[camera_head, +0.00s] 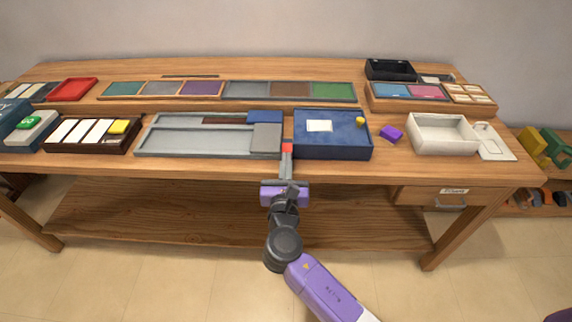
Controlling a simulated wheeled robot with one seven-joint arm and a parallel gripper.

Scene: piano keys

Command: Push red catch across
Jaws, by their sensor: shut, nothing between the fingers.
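The red catch (287,147) is a small red block at the table's front, in the gap between the grey sliding tray (190,150) and the blue box (330,152). My gripper (287,158) is shut and empty, reaching up from below in the picture. Its narrow fingers end right at the red block's near side. I cannot tell whether they touch it. The grey tray holds a blue block (264,117) and a grey block (266,137) at its right end. The blue box has a white card (319,126) and a yellow knob (360,122) on top.
A purple block (391,133) lies right of the blue box, beside a white open tray (441,133). A dark rack with white keys and a yellow block (118,127) is at left. A long row of coloured panels (247,91) stands behind. Bare wood runs along the front edge.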

